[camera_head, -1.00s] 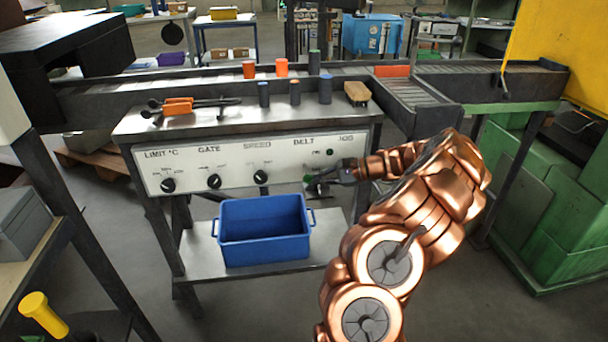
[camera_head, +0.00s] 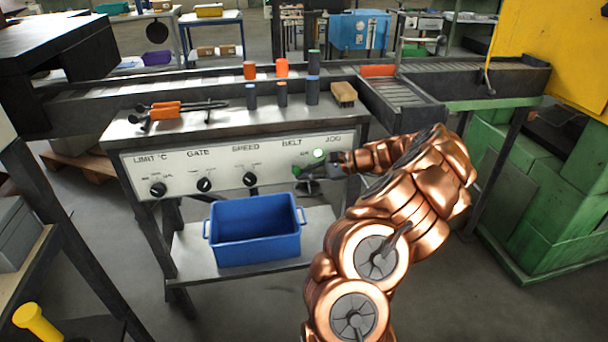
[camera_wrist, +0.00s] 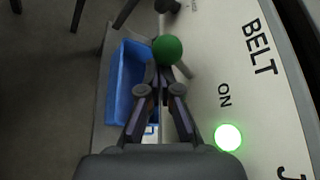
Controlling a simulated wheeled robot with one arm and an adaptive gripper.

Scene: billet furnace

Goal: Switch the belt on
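The white control panel (camera_head: 215,170) has a BELT label near its right end. Under it, a lamp by the word ON is lit bright green (camera_head: 319,154); it also glows in the wrist view (camera_wrist: 228,137). The green ball knob of the belt control (camera_head: 297,170) sits to the lower left of the lamp, partly behind my gripper (camera_head: 309,172). In the wrist view the green knob (camera_wrist: 168,49) is just beyond my fingertips (camera_wrist: 155,74), at or very near contact. My fingers are closed together, and the knob is not between them.
A blue bin (camera_head: 252,230) stands on the lower shelf under the panel. The LIMIT, GATE and SPEED dials lie to the left. Tongs (camera_head: 172,110), several small cylinders and a brush (camera_head: 343,94) rest on the bench top. The conveyor (camera_head: 215,82) runs behind.

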